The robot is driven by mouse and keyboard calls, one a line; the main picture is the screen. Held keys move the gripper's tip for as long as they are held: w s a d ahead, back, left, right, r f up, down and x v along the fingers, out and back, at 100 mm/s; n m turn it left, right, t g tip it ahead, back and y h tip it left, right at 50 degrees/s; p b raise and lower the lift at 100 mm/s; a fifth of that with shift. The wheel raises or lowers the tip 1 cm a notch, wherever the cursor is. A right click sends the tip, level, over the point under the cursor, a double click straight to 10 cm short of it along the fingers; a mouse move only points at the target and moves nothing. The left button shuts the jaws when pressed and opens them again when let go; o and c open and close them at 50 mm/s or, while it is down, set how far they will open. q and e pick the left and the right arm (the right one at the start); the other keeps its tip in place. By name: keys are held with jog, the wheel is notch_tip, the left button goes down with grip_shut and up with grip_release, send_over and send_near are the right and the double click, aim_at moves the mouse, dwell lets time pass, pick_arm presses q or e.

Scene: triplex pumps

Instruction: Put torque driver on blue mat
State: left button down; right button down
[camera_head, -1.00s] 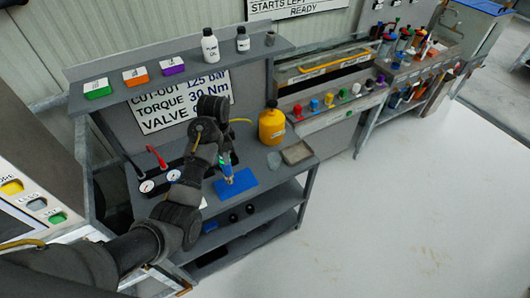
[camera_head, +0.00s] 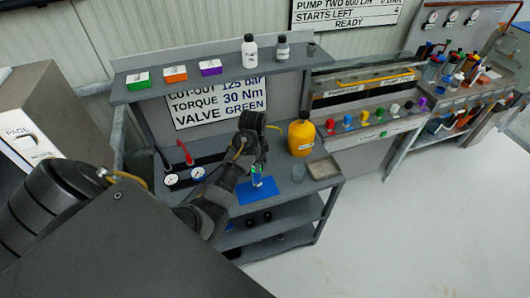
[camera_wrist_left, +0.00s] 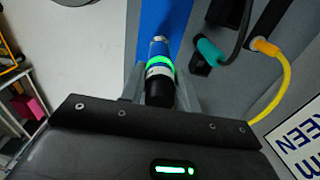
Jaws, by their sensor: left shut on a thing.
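My left gripper (camera_head: 257,164) is shut on the torque driver (camera_head: 257,177), just over the bench. The driver is roughly upright, with its lower end over the blue mat (camera_head: 246,196). I cannot tell whether its tip touches the mat. In the left wrist view the driver (camera_wrist_left: 160,66) shows a black body, a bright green ring and a blue-grey end between the two fingers (camera_wrist_left: 162,92). The blue mat (camera_wrist_left: 152,18) shows as a strip behind it. My right gripper is not in view.
A yellow bottle (camera_head: 300,136) and a grey tray (camera_head: 322,169) stand right of the mat. A teal-ended piece (camera_wrist_left: 208,52) and yellow cable (camera_wrist_left: 286,75) are near the gripper.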

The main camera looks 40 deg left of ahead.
pick_arm(q)
jog(key=shift+s+a+f, duration=0.1)
jog(key=shift+s+f, duration=0.1)
jog(key=shift+f, duration=0.55)
jog(key=c, duration=1.4)
grip_release()
jog(key=shift+c, duration=0.2)
jog(key=o, duration=0.4)
jog(key=shift+w+f, duration=0.1)
jog(key=shift+w, duration=0.1)
jog(key=shift+s, duration=0.1)
